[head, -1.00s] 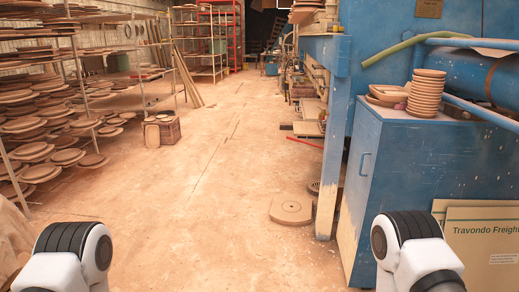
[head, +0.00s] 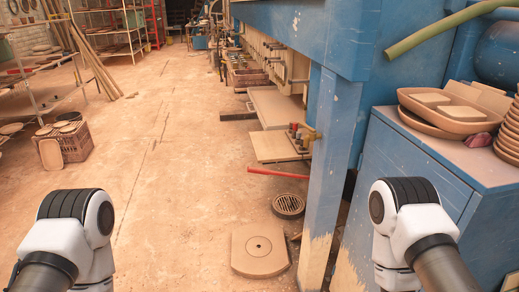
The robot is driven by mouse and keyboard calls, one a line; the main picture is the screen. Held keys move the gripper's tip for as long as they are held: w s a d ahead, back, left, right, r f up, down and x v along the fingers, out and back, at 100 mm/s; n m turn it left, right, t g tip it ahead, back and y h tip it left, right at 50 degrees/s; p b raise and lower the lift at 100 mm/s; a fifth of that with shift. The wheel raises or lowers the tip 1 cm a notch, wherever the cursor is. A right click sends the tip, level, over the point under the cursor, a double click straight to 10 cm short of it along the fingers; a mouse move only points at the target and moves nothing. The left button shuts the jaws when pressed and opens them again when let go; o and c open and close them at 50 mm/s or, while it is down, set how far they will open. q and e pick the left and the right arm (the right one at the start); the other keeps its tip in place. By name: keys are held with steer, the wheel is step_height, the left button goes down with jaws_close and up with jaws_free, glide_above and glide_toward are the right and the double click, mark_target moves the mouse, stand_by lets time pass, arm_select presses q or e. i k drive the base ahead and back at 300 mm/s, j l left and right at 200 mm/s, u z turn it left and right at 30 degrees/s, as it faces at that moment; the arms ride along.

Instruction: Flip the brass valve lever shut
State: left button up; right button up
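I cannot make out the brass valve lever for certain. A small yellowish, brass-like piece (head: 308,134) shows beside the blue post, at the edge of a low board, but it is too small to tell what it is. Small red and dark items stand right by it. Only links of my two arms show at the bottom left and bottom right. Both grippers are out of the picture.
A blue post (head: 325,170) and a blue cabinet (head: 400,165) with stacked dishes stand on the right. A round-holed slab (head: 259,250), a floor drain (head: 288,206) and a red bar (head: 278,173) lie ahead. The floor (head: 165,150) left of them is open.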

mark_target(302, 123)
steer(key=i+j+z, duration=0.8)
steer(key=i, duration=0.15)
